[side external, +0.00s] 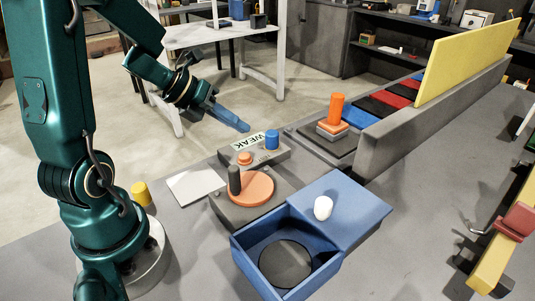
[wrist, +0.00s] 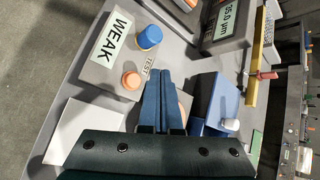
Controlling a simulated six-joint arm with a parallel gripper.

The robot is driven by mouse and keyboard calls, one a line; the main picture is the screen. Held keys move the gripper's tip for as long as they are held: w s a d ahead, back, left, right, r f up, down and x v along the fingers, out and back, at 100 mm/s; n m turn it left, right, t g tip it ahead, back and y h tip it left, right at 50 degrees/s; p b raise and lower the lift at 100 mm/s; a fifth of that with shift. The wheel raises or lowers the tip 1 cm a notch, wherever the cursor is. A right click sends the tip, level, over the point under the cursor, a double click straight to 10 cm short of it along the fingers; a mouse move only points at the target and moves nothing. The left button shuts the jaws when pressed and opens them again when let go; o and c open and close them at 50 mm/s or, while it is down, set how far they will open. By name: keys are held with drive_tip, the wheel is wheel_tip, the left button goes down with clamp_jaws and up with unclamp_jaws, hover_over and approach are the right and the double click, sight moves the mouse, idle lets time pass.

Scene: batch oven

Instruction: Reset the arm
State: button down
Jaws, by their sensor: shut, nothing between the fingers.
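My gripper (side external: 244,125) is in the air at the upper left of the work table, its blue fingers closed together with nothing between them. It also shows in the wrist view (wrist: 163,77). In the side view its fingertips are near a grey panel (side external: 275,158) with a WEAK display (side external: 248,141), an orange button (side external: 245,158) and a blue knob (side external: 272,139). The WEAK display also shows in the wrist view (wrist: 113,34). The fingers hide part of the table there.
An orange disc (side external: 258,188) with a dark upright post (side external: 234,180) is in front of the panel. A blue box (side external: 241,257) stands at the front, its lid bearing a white knob (side external: 323,208). An orange cylinder (side external: 336,108) and a grey wall (side external: 420,115) are at right.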

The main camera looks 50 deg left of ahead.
drive_tip(key=shift+w+d, duration=0.1)
drive_tip(key=shift+d, duration=0.15)
drive_tip(key=w+d+r+n+t+y, duration=0.1)
drive_tip(key=d+r+n+t+y, duration=0.2)
drive_tip(key=r+n, duration=0.4)
drive_tip(key=d+r+n+t+y, duration=0.2)
drive_tip(key=r+n, duration=0.5)
drive_tip(key=r, duration=0.1)
drive_tip(key=s+d+f+n+g+h, duration=0.1)
drive_tip(key=s+d+f+n+g, duration=0.2)
drive_tip(key=s+n, duration=0.4)
drive_tip(key=s+d+f+n+g+h, duration=0.1)
drive_tip(key=s+d+f+n+g, duration=0.2)
drive_tip(key=n, duration=0.6)
drive_tip(key=s+f+g, duration=0.2)
drive_tip(key=s+f, duration=0.1)
drive_tip(key=shift+s+d+f+n, duration=0.3)
drive_tip(key=shift+s+d+f, duration=0.05)
drive_tip(key=shift+s+f, duration=0.05)
